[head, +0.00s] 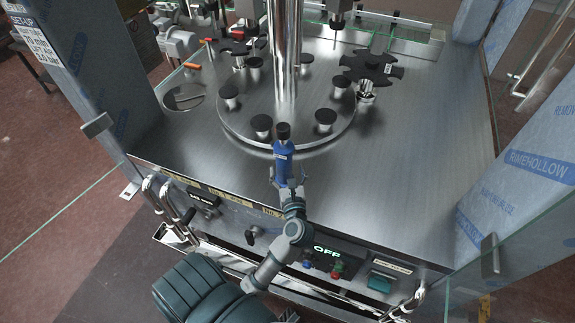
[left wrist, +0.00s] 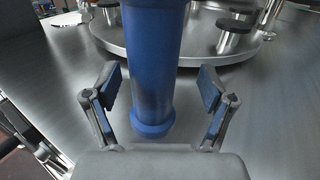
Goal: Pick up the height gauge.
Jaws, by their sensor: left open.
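The height gauge appears to be the blue upright cylinder (head: 283,155) with a dark top, standing on the steel table near its front edge. In the left wrist view the blue cylinder (left wrist: 153,75) rises between the fingers, its wider foot on the steel; its top is cut off by the frame. My left gripper (head: 288,180) reaches in from the front, low at the cylinder. Its jaws (left wrist: 162,90) are open, one finger on each side of the cylinder, with a gap visible on both sides. My right gripper is not seen.
Behind the cylinder is a round steel turntable (head: 245,118) with black-topped pedestals and a central column (head: 285,60). A black star wheel (head: 371,68) stands at back right. The steel table (head: 420,165) is clear at right. Film-wrapped posts (head: 520,165) and glass panels flank it.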

